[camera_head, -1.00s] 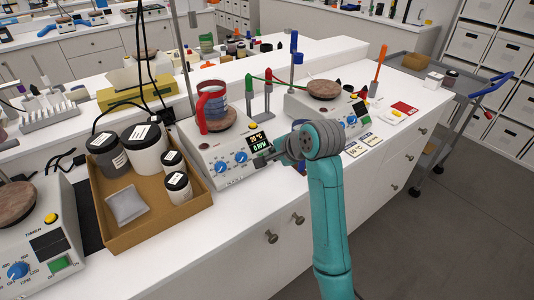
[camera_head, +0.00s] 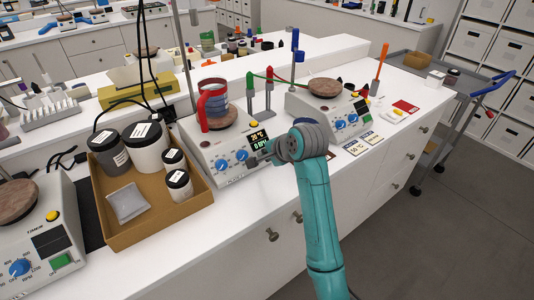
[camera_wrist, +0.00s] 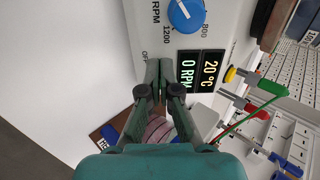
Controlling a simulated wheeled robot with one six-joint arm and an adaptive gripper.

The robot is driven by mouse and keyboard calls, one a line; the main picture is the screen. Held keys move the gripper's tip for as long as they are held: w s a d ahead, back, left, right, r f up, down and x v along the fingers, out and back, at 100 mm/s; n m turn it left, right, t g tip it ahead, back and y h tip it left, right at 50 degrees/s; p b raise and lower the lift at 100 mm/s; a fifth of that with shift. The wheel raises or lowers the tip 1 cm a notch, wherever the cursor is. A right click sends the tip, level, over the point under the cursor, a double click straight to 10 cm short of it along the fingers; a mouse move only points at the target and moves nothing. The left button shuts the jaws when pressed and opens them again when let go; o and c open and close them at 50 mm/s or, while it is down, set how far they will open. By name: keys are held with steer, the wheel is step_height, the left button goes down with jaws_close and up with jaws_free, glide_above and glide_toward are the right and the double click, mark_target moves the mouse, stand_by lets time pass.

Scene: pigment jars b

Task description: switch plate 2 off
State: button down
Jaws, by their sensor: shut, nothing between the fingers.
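Three white hotplates stand along the bench: one at the left edge (camera_head: 45,262), a middle one (camera_head: 205,152), and one at the right (camera_head: 305,107). No plate number is legible. The middle plate has two blue knobs, one (camera_head: 222,165) clear in the head view, and a lit display (camera_head: 257,138), which reads 20 °C and 0 RPM in the wrist view (camera_wrist: 200,72). My gripper (camera_head: 254,160) is shut and empty at its front panel, just below the display. In the wrist view my fingertips (camera_wrist: 160,65) hide the panel there, including any switch; contact cannot be told.
A red-handled vessel (camera_head: 203,112) stands on the middle plate. A cardboard tray (camera_head: 150,228) with jars and a packet is to its left. Red and green clamp pieces (camera_head: 249,90) stand behind. Cards (camera_head: 357,148) lie to the right.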

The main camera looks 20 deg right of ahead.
steer(key=shift+w+a+f, duration=0.15)
steer(key=shift+w+f, duration=0.2)
steer(key=v, duration=1.5)
steer(key=shift+s+r, duration=0.25)
steer(key=shift+r, duration=0.05)
stand_by(0.5)
